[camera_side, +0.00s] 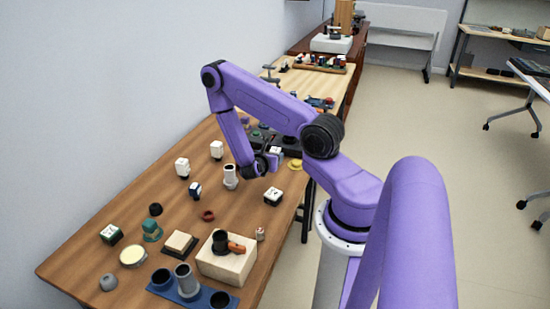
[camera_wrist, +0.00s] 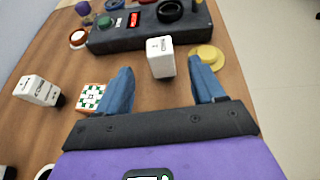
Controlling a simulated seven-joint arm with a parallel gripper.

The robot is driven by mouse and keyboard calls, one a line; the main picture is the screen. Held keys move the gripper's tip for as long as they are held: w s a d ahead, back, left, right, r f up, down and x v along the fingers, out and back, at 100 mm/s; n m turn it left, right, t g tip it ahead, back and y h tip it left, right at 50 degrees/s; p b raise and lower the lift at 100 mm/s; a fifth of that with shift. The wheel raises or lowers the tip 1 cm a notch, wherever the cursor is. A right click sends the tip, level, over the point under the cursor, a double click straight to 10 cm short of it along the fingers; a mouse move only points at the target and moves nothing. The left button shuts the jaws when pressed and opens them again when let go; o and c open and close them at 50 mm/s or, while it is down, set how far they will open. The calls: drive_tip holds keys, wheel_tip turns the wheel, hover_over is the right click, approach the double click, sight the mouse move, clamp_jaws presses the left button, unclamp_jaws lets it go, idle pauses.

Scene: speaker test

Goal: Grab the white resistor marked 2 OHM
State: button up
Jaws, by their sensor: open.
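A white block resistor (camera_wrist: 160,60) with dark printing stands upright in the wrist view, just ahead of and between my fingertips; its marking is too small to read for certain. A white block beside my wrist in the side view (camera_side: 275,151) is probably the same one. My gripper (camera_wrist: 160,70) has its two blue fingers spread wide, with nothing held between them. In the side view, my gripper's fingers are largely hidden by the arm. Another white printed block (camera_wrist: 40,90) lies at the left of the wrist view, its value also unclear.
A dark box (camera_wrist: 135,32) with a green knob, red display and black ring stands behind the white block. A yellow round piece (camera_wrist: 212,54) is close by the right finger, and a green-checked block (camera_wrist: 92,97) by the left. More white blocks (camera_side: 182,168) stand on the wooden table (camera_side: 110,205).

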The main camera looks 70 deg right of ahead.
sight(275, 152)
drive_tip(key=shift+x, duration=3.6)
drive_tip(key=shift+r, duration=0.15)
drive_tip(key=c, duration=1.1)
